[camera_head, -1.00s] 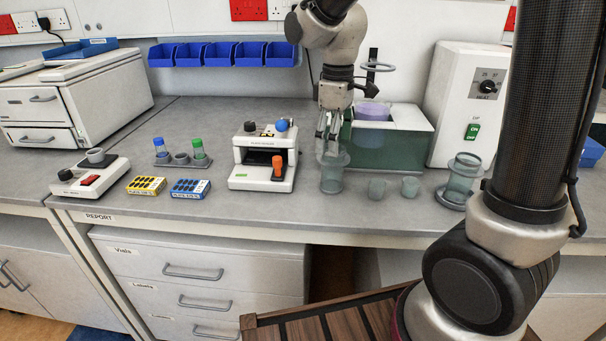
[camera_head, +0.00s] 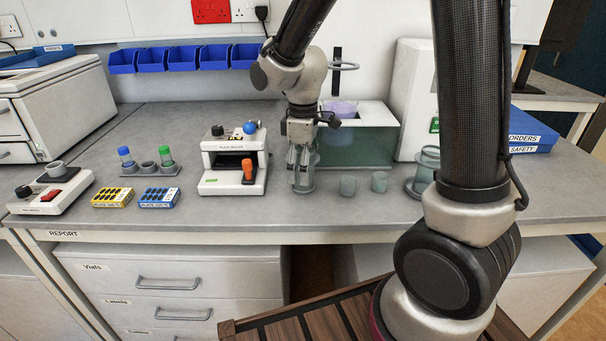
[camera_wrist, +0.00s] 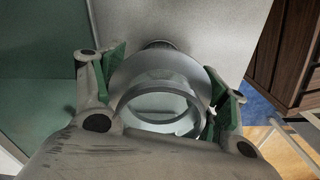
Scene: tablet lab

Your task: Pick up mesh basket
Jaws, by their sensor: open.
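A clear, pale cylindrical vessel (camera_head: 304,184) stands on the bench in front of the green tank. I take it as the mesh basket, though its mesh cannot be made out. My gripper (camera_head: 301,163) points down over it, with the fingers reaching around its upper part. In the wrist view, the round vessel (camera_wrist: 160,103) lies between the green-padded fingers of my gripper (camera_wrist: 167,95). The fingers are open; whether a pad touches the wall cannot be told. A similar clear vessel (camera_head: 428,165) stands on a ring base farther right.
The green tank (camera_head: 372,148) with a ring stand (camera_head: 338,70) is behind. A white sealer (camera_head: 233,165) with an orange handle stands close on the left.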

